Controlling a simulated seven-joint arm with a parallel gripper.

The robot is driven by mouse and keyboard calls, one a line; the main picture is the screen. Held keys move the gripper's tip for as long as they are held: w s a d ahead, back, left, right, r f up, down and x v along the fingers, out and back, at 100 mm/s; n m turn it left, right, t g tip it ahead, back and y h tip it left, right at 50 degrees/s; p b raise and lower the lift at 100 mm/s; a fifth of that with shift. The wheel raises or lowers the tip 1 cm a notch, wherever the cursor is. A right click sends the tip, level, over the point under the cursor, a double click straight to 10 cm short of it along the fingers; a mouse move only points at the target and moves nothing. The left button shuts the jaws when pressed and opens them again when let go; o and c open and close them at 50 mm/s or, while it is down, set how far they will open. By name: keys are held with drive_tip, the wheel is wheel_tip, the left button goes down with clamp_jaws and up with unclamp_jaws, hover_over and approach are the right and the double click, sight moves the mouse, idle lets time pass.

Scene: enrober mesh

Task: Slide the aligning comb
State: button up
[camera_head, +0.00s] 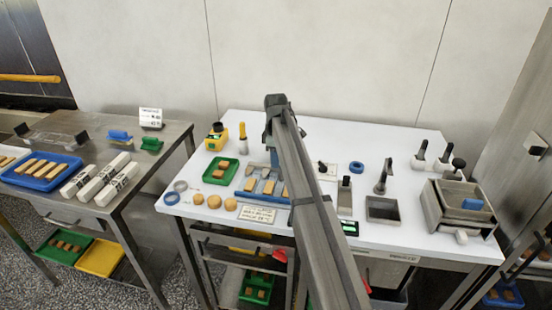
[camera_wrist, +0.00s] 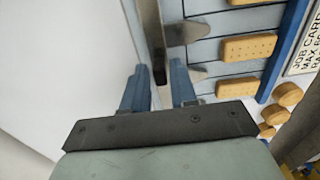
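The aligning comb (camera_wrist: 152,35) appears in the wrist view as a dark upright bar with flat grey tines (camera_wrist: 187,33) on its right, pointing toward the biscuit lanes. My gripper (camera_wrist: 160,72) has two blue fingers, set apart, with the near end of the dark bar between them. Narrow gaps seem to show on both sides of the bar; contact is unclear. Oblong biscuits (camera_wrist: 250,46) lie in the lanes beyond the tines. In the head view, biscuits (camera_head: 268,187) and grey tines (camera_head: 250,170) show left of my arm, which hides the comb's right part.
A blue rail (camera_wrist: 290,45) edges the lanes, with a job card (camera_head: 257,214) in front. Round biscuits (camera_head: 230,204), a green tray (camera_head: 221,170) and a yellow container (camera_head: 216,138) stand left.

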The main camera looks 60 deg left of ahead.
clamp_jaws()
idle(0.3)
drive_tip(key=s+d, duration=0.5)
drive_tip(key=shift+s+d, duration=0.4)
drive_tip(key=shift+o, duration=1.4)
unclamp_jaws()
wheel_tip(320, 180, up, 14)
drive_tip(key=shift+f, duration=0.1)
